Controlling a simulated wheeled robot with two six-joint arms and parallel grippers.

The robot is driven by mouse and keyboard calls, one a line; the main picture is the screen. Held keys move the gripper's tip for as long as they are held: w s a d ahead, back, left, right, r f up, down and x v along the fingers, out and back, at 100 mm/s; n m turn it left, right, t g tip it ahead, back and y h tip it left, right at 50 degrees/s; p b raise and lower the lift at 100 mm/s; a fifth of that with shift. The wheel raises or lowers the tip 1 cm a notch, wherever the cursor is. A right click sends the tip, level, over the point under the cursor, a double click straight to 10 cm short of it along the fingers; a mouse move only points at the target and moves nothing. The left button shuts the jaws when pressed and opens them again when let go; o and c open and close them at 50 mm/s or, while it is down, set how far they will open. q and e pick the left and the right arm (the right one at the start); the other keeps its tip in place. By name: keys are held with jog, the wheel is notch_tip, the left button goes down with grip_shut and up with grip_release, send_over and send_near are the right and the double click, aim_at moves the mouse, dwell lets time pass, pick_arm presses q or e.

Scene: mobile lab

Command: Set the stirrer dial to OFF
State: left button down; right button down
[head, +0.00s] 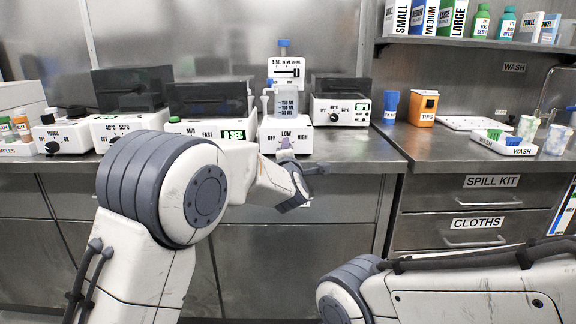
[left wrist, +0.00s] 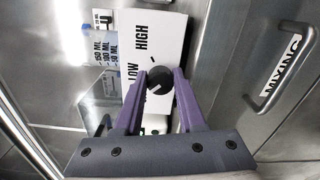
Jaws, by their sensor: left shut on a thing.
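The stirrer (head: 300,129) is a white box at the back of the bench, marked OFF, LOW and HIGH on its front, with a beaker on top. Its round dark dial (left wrist: 160,79) shows in the left wrist view, with LOW and HIGH printed beside it. My left gripper (head: 286,149) is at the stirrer's front, its purple fingers shut on either side of the dial. A pale mark shows on the dial, but I cannot tell its setting. In the wrist view I cannot make out OFF. My right gripper is outside the view; only that arm shows.
Other white devices with dials stand close on the left, including one with a green display (head: 234,135), and one on the right (head: 341,109). A blue cup (head: 390,106) and orange tips box (head: 423,107) stand farther right. The bench front (head: 365,160) is clear right of the stirrer.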

pick_arm(q)
jog(key=shift+a+n+b, duration=0.1)
jog(key=shift+n+b, duration=1.5)
jog(key=shift+b, duration=0.1)
jog(key=c, duration=0.5)
grip_release()
jog(key=shift+f, duration=0.1)
